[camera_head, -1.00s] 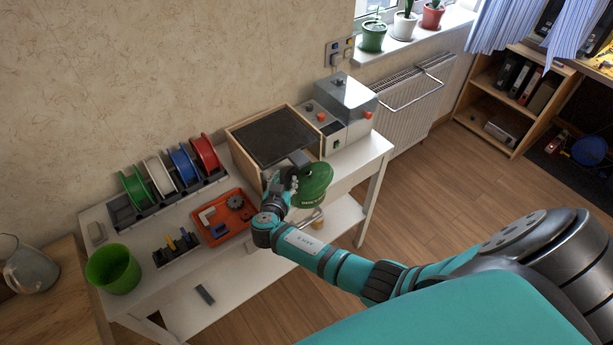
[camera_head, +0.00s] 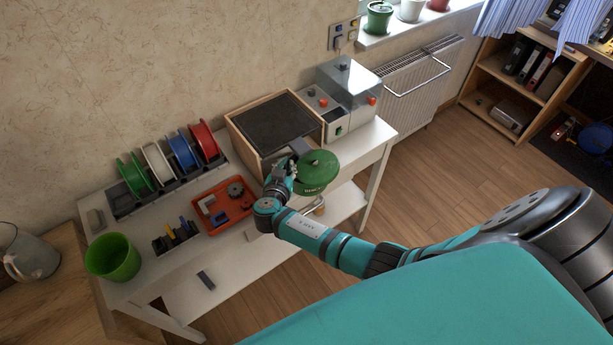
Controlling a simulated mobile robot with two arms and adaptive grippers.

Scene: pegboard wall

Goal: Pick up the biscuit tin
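The biscuit tin (camera_head: 318,172) is a round green tin with a knobbed lid and pale lettering on its side. It shows in front of the wooden box with a dark top, near the front edge of the white table. My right gripper (camera_head: 290,172) is at the tin's left side, and its fingers are partly hidden against the tin. The gap between the fingers is too small to make out. I cannot tell whether the tin rests on the table or is held clear of it. My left gripper is out of view.
The white table (camera_head: 155,272) carries a wooden box (camera_head: 237,135), a grey machine (camera_head: 345,95), colored spools (camera_head: 158,165), an orange tray (camera_head: 240,220) and a green bucket (camera_head: 112,257). A lower shelf holds a small dark item (camera_head: 206,280). Open floor lies to the right.

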